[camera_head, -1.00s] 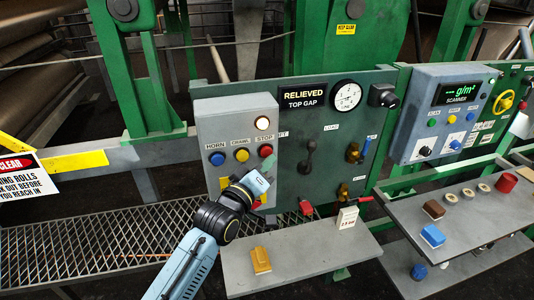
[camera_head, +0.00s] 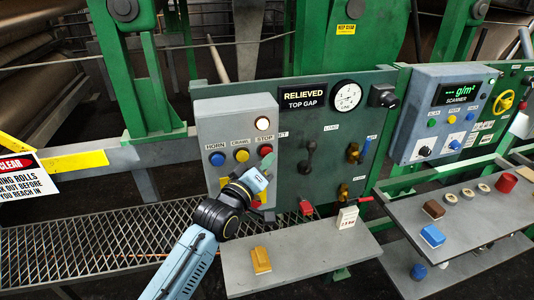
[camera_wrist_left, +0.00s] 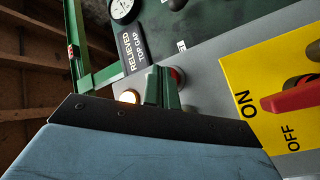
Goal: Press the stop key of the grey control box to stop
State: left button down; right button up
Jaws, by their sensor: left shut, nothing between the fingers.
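The grey control box (camera_head: 208,120) is mounted on the green panel and carries a blue horn key (camera_head: 217,159), a yellow crawl key (camera_head: 242,155) and the red stop key (camera_head: 265,150). A lamp (camera_head: 262,124) above the stop key glows. My left gripper (camera_head: 268,163) is shut and empty, just below the stop key in the head view. In the left wrist view its shut fingers (camera_wrist_left: 162,87) partly cover the red stop key (camera_wrist_left: 179,76). I cannot tell whether they touch it. My right gripper is not in view.
A yellow ON/OFF plate (camera_wrist_left: 240,75) with a red handle (camera_wrist_left: 295,97) is close by in the wrist view. A grey shelf (camera_head: 290,262) with a yellow block (camera_head: 261,260) lies below. A gauge (camera_head: 345,95) and levers are right of the box.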

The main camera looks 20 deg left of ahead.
pick_arm(q)
jog(key=shift+w+a, duration=0.3)
jog(key=shift+w, duration=0.1)
dwell(0.8)
jog(key=shift+s+d+p, duration=0.55)
jog(key=shift+s+p, duration=0.05)
jog(key=shift+s, duration=0.2)
jog(key=s+d+p, duration=0.1)
jog(key=s, duration=0.1)
jog(key=s+d+p, duration=0.1)
jog(key=s+d, duration=0.1)
jog(key=shift+s+p, duration=0.1)
jog(key=shift+p, duration=0.25)
jog(key=shift+a, duration=0.1)
dwell(0.6)
